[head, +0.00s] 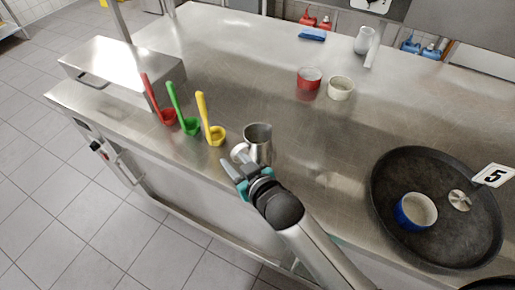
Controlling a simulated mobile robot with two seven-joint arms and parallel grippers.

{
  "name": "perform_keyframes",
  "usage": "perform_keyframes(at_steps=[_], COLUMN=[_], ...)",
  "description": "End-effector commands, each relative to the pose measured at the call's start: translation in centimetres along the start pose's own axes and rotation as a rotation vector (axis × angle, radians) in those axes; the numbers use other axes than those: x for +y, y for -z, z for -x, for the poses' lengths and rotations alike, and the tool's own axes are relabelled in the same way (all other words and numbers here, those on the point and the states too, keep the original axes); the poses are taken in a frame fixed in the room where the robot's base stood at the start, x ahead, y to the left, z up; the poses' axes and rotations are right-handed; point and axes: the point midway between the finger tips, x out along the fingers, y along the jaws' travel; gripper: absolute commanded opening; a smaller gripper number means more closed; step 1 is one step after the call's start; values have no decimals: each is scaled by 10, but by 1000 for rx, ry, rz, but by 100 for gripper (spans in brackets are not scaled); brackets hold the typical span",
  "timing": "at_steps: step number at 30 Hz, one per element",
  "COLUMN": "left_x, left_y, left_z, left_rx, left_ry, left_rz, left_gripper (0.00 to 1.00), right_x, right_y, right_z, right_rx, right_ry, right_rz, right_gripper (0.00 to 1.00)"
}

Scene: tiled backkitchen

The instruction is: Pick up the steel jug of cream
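The steel jug (259,146) stands upright on the steel counter, near its front edge. Its handle (239,153) points to the left and toward the front. What is inside the jug cannot be made out. My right gripper (238,168) is just in front of the jug, close below the handle. Its fingers look apart with nothing between them. Whether a finger touches the handle cannot be told. My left gripper is not in view.
Red (166,117), green (190,126) and yellow (216,136) ladles stand left of the jug. A dark round tray (437,245) with a blue cup (415,211) is at right. Red (308,84) and cream (341,88) cups stand behind. The middle counter is clear.

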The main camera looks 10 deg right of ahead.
Motion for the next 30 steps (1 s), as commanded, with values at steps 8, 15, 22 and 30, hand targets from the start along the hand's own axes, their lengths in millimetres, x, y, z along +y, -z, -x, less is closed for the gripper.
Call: perform_keyframes(at_steps=[8, 15, 22, 30], left_x=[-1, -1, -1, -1], left_y=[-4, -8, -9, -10], left_z=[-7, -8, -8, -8], left_rx=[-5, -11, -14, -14], left_ry=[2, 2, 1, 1], left_rz=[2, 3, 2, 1], left_gripper=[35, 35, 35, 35], right_x=[2, 2, 2, 2], right_y=[-1, -1, -1, -1], right_z=[-36, -45, -45, -45], right_rx=[0, 0, 0, -1], right_ry=[0, 0, 0, 0], right_rz=[-1, -1, 0, 0], right_gripper=[40, 40, 32, 2])
